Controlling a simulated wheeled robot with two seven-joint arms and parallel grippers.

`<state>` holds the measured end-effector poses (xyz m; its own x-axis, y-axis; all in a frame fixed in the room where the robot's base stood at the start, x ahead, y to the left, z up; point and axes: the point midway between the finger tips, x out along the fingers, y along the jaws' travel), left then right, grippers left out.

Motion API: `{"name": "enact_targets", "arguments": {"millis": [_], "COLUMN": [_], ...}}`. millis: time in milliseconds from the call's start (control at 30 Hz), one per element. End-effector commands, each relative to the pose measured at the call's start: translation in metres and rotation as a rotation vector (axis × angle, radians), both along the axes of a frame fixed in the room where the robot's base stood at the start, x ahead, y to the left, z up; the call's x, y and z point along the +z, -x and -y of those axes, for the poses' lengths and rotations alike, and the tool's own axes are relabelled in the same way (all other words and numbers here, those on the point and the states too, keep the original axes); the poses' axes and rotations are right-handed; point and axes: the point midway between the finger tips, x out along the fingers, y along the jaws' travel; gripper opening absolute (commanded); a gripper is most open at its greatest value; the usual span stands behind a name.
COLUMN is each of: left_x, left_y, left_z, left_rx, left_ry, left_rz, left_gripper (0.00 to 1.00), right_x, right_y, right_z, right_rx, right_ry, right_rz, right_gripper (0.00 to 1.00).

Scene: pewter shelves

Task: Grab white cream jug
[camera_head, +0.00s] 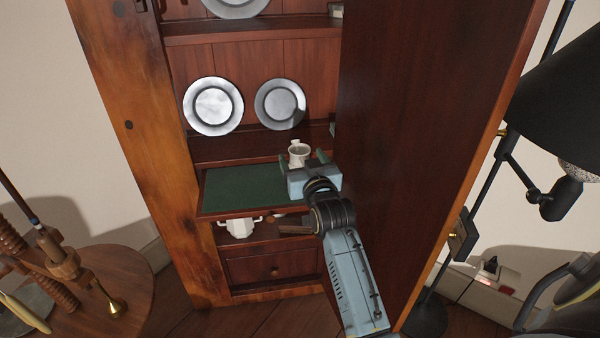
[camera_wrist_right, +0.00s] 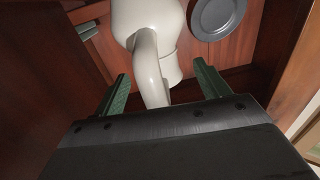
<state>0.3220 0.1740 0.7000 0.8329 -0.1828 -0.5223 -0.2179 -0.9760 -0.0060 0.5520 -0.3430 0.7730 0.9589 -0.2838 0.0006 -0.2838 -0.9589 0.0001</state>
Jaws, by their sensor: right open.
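The white cream jug (camera_head: 299,152) stands at the back right of the green pull-out shelf in the head view. In the right wrist view the jug (camera_wrist_right: 150,20) is large and close, with its handle (camera_wrist_right: 150,72) toward me. My right gripper (camera_head: 306,162) is open just in front of the jug. In the wrist view its two green fingers (camera_wrist_right: 160,84) stand on either side of the handle, with a gap on each side. The gripper hides the jug's lower part in the head view. My left gripper is not in view.
The green pull-out shelf (camera_head: 235,188) is otherwise clear. Pewter plates (camera_head: 213,106) (camera_head: 280,104) lean on the shelf behind. A white lidded pot (camera_head: 239,226) stands below. The open cabinet door (camera_head: 430,110) is close on the right of my arm.

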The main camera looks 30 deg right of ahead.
Motion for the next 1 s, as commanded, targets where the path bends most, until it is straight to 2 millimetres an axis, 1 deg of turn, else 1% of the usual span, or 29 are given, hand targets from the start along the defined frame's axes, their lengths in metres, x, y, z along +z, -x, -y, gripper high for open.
{"name": "enact_targets", "arguments": {"millis": [133, 300, 367, 733, 1000], "left_x": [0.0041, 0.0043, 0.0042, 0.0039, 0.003], "left_y": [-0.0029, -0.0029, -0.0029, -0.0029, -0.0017], "left_z": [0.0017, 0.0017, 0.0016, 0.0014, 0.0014], "left_rx": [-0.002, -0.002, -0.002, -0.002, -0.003], "left_ry": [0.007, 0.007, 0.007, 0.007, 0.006], "left_rz": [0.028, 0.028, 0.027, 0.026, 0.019], "left_gripper": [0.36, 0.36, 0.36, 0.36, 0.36], "right_x": [-0.0003, 0.0, 0.0, -0.0001, 0.0014], "right_y": [-0.0024, -0.0024, -0.0024, -0.0022, -0.0023], "right_z": [0.0009, 0.0008, 0.0008, 0.0007, 0.0006], "right_rx": [0.0, 0.0, 0.0, 0.0, 0.0], "right_ry": [0.0, 0.0, 0.0, 0.0, 0.0], "right_rz": [-0.001, -0.001, -0.001, -0.001, 0.002], "right_gripper": [0.74, 0.74, 0.68, 0.19, 0.19]}}
